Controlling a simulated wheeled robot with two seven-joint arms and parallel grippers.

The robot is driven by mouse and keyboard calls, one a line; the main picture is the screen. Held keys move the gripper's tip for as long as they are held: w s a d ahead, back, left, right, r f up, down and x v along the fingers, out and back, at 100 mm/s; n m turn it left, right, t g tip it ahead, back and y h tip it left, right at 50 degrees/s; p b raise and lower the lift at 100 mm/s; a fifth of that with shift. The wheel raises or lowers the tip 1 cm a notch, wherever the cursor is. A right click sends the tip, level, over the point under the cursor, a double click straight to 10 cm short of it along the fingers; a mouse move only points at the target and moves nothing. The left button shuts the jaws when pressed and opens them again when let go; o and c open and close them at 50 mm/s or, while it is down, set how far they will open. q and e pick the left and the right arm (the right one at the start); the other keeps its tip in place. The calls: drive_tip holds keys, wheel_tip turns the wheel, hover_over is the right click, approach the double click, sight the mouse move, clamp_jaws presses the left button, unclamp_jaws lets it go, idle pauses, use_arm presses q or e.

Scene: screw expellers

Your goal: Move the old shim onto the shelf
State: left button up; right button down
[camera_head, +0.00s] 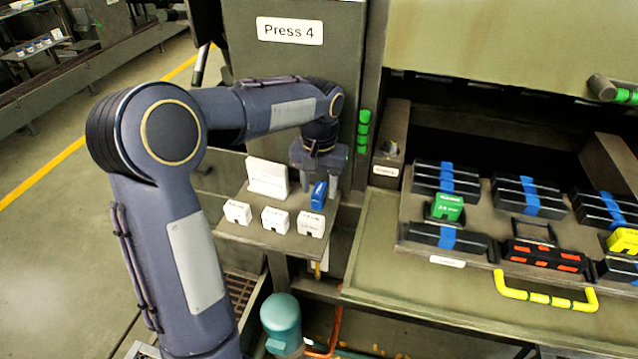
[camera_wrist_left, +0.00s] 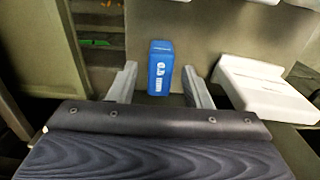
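A blue shim (camera_head: 319,195) marked 0.5 mm stands on the small shelf (camera_head: 262,236) below the Press 4 sign. It also shows in the left wrist view (camera_wrist_left: 160,67), upright between and just beyond the fingertips. My left gripper (camera_head: 320,184) points down over the shelf at this shim. Its fingers are open, with a visible gap on both sides of the shim in the left wrist view (camera_wrist_left: 160,82). I cannot tell from labels which shim is the old one. A green shim (camera_head: 449,206) sits among the black blocks on the press tray. My right gripper is out of view.
A larger white block (camera_head: 268,177) and small white labelled holders (camera_head: 275,220) stand on the shelf beside the gripper. A teal canister (camera_head: 281,318) stands below.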

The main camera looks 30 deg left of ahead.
sight(319, 189)
use_arm(q)
drive_tip(key=shift+r, duration=0.3)
wheel_tip(319, 189, up, 12)
drive_tip(key=s+d+f+t+h, duration=0.2)
drive_tip(key=s+f, duration=0.3)
drive_tip(key=s, duration=0.7)
drive_tip(key=s+d+f+m+t+h, duration=0.1)
drive_tip(key=s+d+f+t, duration=0.2)
drive_tip(key=s, duration=0.9)
wheel_tip(319, 189, down, 2)
drive_tip(key=shift+d+f+t+h+p, duration=0.15)
drive_tip(key=shift+d+t+h+p, duration=0.25)
drive_tip(key=shift+d, duration=0.8)
wheel_tip(319, 189, up, 14)
drive_tip(key=p, duration=1.1)
